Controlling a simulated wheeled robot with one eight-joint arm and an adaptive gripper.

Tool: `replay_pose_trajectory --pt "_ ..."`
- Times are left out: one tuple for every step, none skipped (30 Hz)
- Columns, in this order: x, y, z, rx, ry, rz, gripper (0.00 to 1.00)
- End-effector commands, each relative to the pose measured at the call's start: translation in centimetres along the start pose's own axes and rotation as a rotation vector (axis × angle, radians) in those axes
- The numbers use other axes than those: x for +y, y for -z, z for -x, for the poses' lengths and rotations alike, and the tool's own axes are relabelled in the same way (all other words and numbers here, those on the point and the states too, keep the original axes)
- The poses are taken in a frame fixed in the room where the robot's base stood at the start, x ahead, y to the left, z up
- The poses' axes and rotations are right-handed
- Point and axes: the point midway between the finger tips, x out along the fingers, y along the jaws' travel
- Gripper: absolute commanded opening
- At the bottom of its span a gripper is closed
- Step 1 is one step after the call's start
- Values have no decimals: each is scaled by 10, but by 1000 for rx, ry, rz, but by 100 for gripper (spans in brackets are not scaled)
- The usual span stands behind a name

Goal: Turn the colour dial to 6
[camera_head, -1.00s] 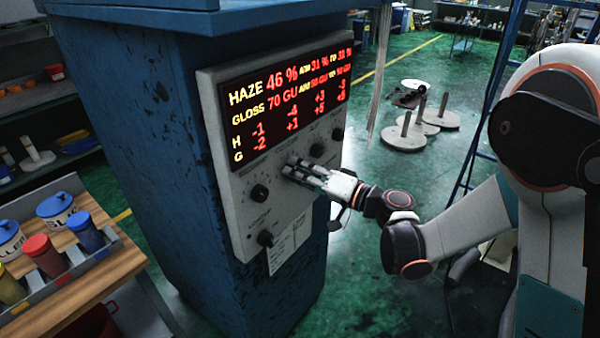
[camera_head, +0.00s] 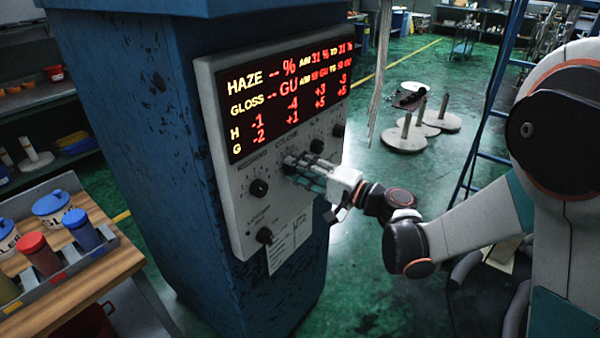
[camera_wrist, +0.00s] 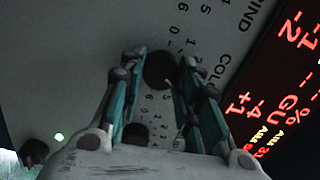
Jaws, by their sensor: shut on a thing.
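My gripper (camera_head: 293,162) is at the front of the grey control panel (camera_head: 243,222), below the lit display. In the wrist view, its two teal-sided fingers (camera_wrist: 159,74) are closed on either side of a dark round knob, the colour dial (camera_wrist: 160,66), and hold it. The partly visible label "COLO" (camera_wrist: 207,72) and printed scale numbers stand beside it. In the head view my fingers hide the dial. I cannot read which number it points to.
The red display (camera_head: 285,95) shows dashes for haze and gloss. Other dark knobs are close by on the panel: one left (camera_head: 258,187), one lower (camera_head: 264,236), two right (camera_head: 317,145). A paper tag (camera_head: 288,247) hangs below. Paint pots (camera_head: 82,230) stand on a bench at left.

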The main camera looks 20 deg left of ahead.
Motion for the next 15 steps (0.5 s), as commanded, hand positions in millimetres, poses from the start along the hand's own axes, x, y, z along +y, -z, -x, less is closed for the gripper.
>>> replay_pose_trajectory --pt "3 -1 0 2 1 -43 7" --pt "3 -1 0 2 3 -72 7" --pt "3 -1 0 4 5 -110 7" --pt "3 -1 0 5 7 -138 7" --pt "3 -1 0 6 8 -167 7" --pt "3 -1 0 7 10 -205 7" --pt "3 -1 0 8 11 -233 7" --pt "4 -1 0 9 13 -262 7" --pt "4 -1 0 11 14 -299 7" --pt "4 -1 0 12 16 -327 7" --pt "4 -1 0 13 17 -356 7" --pt "4 -1 0 15 19 -394 7" --pt "4 -1 0 16 20 -422 7" --pt "4 -1 0 17 22 -451 7" --pt "4 -1 0 18 24 -488 7"
